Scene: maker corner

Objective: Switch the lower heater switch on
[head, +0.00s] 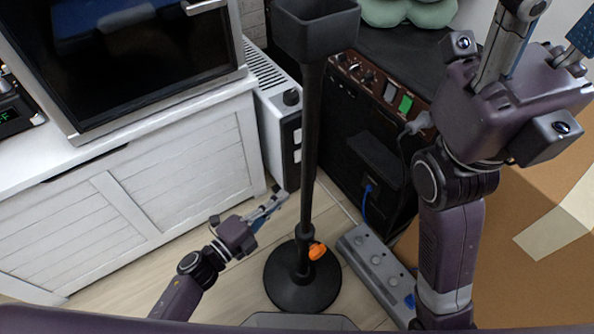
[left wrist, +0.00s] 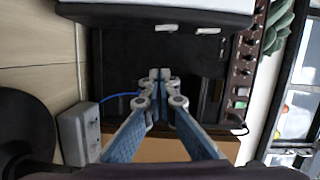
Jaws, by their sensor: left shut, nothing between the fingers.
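The heater (head: 268,92) is a slim white unit with a black end strip, standing beside the white cabinet. The strip carries a round black knob (head: 291,97), an upper white switch (head: 297,137) and a lower white switch (head: 297,156). In the left wrist view the lower switch (left wrist: 165,29) and upper switch (left wrist: 208,30) show at the top, on the heater's dark edge. My left gripper (head: 277,197) is shut and empty, below and apart from the lower switch; its tips also show in the left wrist view (left wrist: 160,75). My right gripper (head: 546,22) is open and raised at the upper right, its tips partly cut off.
A black stand (head: 310,150) with a round base and orange knob rises close to the right of the heater. A black amplifier (head: 335,115) with a green-lit switch is behind it. A grey power strip (head: 375,262) lies on the floor, with a blue cable nearby.

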